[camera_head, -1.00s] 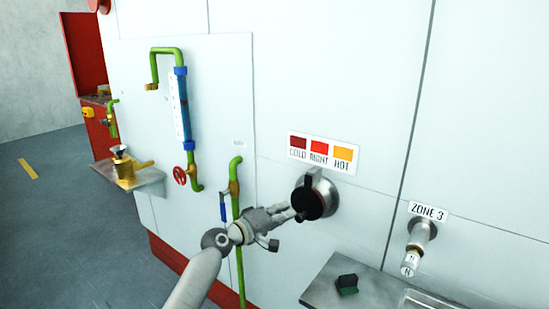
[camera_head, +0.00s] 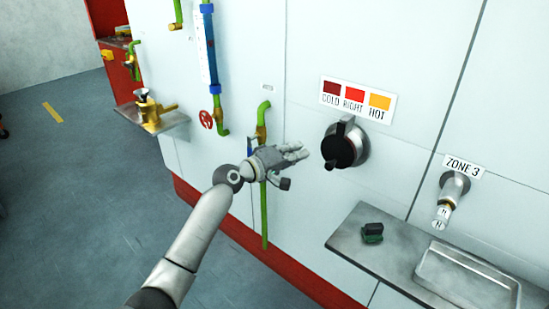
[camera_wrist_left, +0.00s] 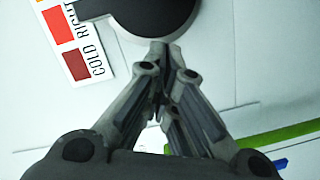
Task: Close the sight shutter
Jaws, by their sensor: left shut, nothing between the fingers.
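The sight shutter is a black round cover with a lever (camera_head: 343,146) on a silver round fitting (camera_head: 360,140) in the wall, under the COLD RIGHT HOT label (camera_head: 357,97). The cover hides the face of the fitting in the head view. Its dark disc (camera_wrist_left: 155,12) shows at the top of the left wrist view. My left gripper (camera_head: 304,150) is shut and empty, to the left of the cover. In the head view a gap shows between its fingertips and the cover. My right gripper is not in view.
A green pipe with a blue-handled valve (camera_head: 262,135) runs behind my left gripper. A steel shelf (camera_head: 350,232) with a dark green block (camera_head: 373,232) is below right. The ZONE 3 fitting (camera_head: 452,190) is right. A brass device (camera_head: 152,112) stands at left.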

